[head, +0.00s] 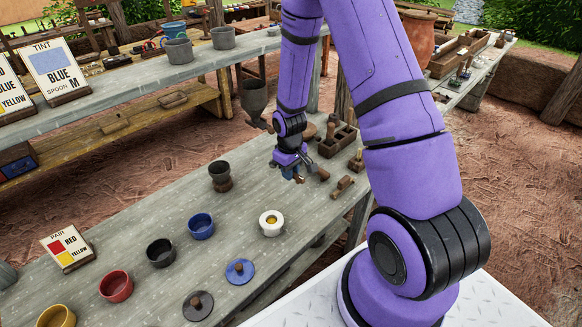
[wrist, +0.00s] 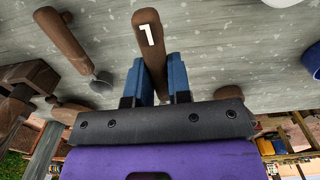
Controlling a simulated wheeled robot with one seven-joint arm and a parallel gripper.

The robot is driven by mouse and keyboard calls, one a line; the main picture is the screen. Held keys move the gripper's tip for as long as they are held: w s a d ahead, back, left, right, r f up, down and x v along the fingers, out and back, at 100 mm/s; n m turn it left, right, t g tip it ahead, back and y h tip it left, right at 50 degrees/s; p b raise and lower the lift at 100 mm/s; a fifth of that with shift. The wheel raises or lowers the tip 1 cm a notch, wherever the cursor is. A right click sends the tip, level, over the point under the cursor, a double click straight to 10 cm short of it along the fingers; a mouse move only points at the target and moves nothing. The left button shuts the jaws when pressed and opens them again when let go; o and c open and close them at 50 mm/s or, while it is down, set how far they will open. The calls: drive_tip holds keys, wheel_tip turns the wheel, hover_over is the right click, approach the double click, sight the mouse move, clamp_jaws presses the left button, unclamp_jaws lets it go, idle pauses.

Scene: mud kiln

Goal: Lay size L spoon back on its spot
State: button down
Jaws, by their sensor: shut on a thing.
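My gripper (head: 296,177) is low over the right part of the grey table. Its blue fingers (wrist: 155,80) are shut on the brown wooden handle of the size L spoon (wrist: 148,30). The handle's rounded end carries a white mark that could be an upside-down L. The spoon's other end is hidden behind the gripper. I cannot tell whether the spoon touches the table. Another spoon (wrist: 65,38), with a brown handle and grey metal end, lies beside it; it also shows in the head view (head: 342,187).
A dark wooden compartment box (head: 338,140) stands just right of my gripper. Another brown handle (head: 323,174) lies close by. A white cup (head: 271,226), blue bowl (head: 201,227) and blue lid (head: 240,271) stand nearer the front. Bare tabletop lies between the cup and gripper.

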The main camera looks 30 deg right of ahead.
sight(290, 194)
drive_tip(key=shift+f, duration=3.75)
drive_tip(key=shift+f, duration=0.15)
drive_tip(key=shift+c, duration=2.1)
unclamp_jaws()
drive_tip(key=shift+r, duration=3)
